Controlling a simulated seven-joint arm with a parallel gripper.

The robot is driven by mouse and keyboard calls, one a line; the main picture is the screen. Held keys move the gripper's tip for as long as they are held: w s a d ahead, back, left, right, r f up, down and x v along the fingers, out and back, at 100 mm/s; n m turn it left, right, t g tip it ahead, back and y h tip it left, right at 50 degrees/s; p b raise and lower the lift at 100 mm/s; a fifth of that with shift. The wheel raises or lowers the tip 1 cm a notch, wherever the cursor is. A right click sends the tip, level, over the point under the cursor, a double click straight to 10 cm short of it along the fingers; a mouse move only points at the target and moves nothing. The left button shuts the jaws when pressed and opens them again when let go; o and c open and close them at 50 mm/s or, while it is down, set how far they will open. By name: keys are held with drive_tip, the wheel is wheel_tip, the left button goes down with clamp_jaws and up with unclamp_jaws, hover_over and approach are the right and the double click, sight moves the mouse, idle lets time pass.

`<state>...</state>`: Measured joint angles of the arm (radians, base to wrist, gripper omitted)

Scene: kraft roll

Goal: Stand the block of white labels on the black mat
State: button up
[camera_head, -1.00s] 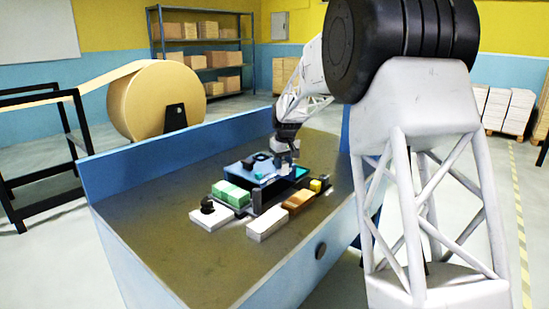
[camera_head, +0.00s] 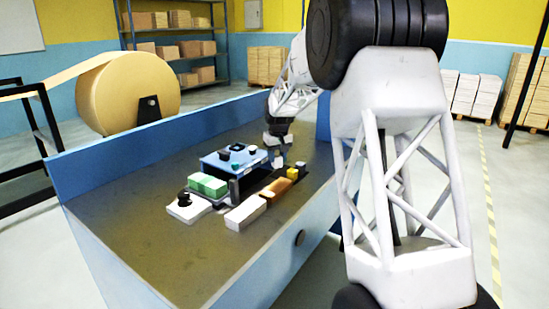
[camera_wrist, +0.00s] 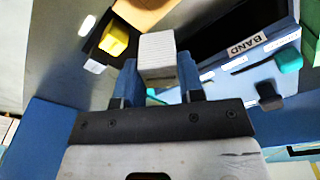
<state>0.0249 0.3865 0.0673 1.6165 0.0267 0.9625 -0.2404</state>
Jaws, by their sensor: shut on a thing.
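My gripper (camera_wrist: 158,82) is shut on the block of white labels (camera_wrist: 157,52), a pale block with fine lines across its face, held between the two blue fingers. In the head view my gripper (camera_head: 278,151) is at the right end of the blue machine, with the white block (camera_head: 278,161) below it. I cannot tell whether the block touches anything beneath. A black flat piece (camera_wrist: 98,34) lies by the yellow block in the wrist view; I cannot tell whether it is the black mat.
The blue machine (camera_head: 222,166), labelled BAND in the wrist view, stands close beside the gripper. A yellow block (camera_head: 292,173), brown box (camera_head: 276,190), white box (camera_head: 246,212) and green blocks (camera_head: 208,185) are nearby. The bench (camera_head: 130,215) is clear at left.

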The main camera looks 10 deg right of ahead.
drive_tip(key=w+d+f+n, duration=0.1)
drive_tip(key=w+d+n, duration=0.2)
drive_tip(key=w, duration=0.4)
drive_tip(key=w+d+f+n, duration=0.1)
drive_tip(key=w+d+n, duration=0.2)
drive_tip(key=w, duration=0.4)
drive_tip(key=shift+w+d+f+n+y, duration=0.2)
drive_tip(key=shift+d+n+y, duration=0.15)
drive_tip(key=shift+d, duration=0.35)
drive_tip(key=shift+f, duration=0.2)
drive_tip(key=shift+f, duration=2.4)
drive_tip(key=shift+f, duration=0.9)
idle(1.0)
drive_tip(key=o, duration=1)
drive_tip(key=shift+r, duration=0.15)
wheel_tip(320, 180, up, 8)
drive_tip(key=shift+s+d+f, duration=0.25)
drive_tip(key=shift+s+d, duration=0.05)
drive_tip(key=shift+s, duration=0.05)
